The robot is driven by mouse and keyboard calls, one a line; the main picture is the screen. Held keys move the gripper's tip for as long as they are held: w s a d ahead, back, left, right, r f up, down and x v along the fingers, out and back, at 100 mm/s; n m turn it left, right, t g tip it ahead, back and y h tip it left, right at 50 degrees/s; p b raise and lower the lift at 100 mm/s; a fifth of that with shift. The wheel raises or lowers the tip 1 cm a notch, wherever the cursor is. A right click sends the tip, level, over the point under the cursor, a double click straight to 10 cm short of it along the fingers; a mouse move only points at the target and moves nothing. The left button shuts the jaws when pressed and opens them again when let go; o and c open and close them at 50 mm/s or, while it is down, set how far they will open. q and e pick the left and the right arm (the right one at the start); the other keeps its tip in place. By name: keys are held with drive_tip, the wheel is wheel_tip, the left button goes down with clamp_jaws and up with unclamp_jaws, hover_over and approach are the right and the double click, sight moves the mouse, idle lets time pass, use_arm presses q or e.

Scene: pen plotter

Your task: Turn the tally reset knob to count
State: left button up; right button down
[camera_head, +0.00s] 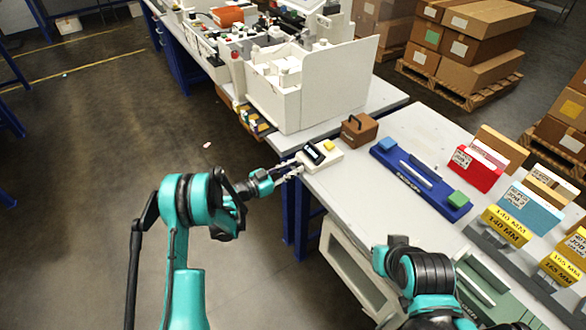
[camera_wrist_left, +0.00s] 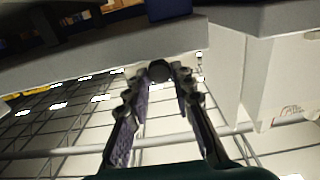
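The tally box (camera_head: 323,156) is a small pale block with a dark display and a yellow part on top. It sits at the near left corner of the white table. My left gripper (camera_head: 297,169) is at its left side, level with it. In the left wrist view my left gripper (camera_wrist_left: 162,72) has its two fingers spread apart. A dark round knob (camera_wrist_left: 160,71) shows between the fingertips; I cannot tell whether they touch it. The knob's marks cannot be read. My right gripper is not in view; only my right arm shows.
A brown block with a handle (camera_head: 359,129) stands just behind the tally box. A blue tray (camera_head: 420,184) with a pen lies to the right. A white open machine (camera_head: 340,85) stands on the back table. Open floor lies left of the table.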

use_arm(q)
clamp_jaws()
drive_tip(key=shift+n, duration=0.7)
drive_tip(key=o, duration=0.8)
unclamp_jaws()
drive_tip(key=shift+a, duration=0.1)
drive_tip(key=v, duration=1.1)
drive_tip(key=shift+s+a, duration=0.25)
drive_tip(key=shift+a, duration=0.05)
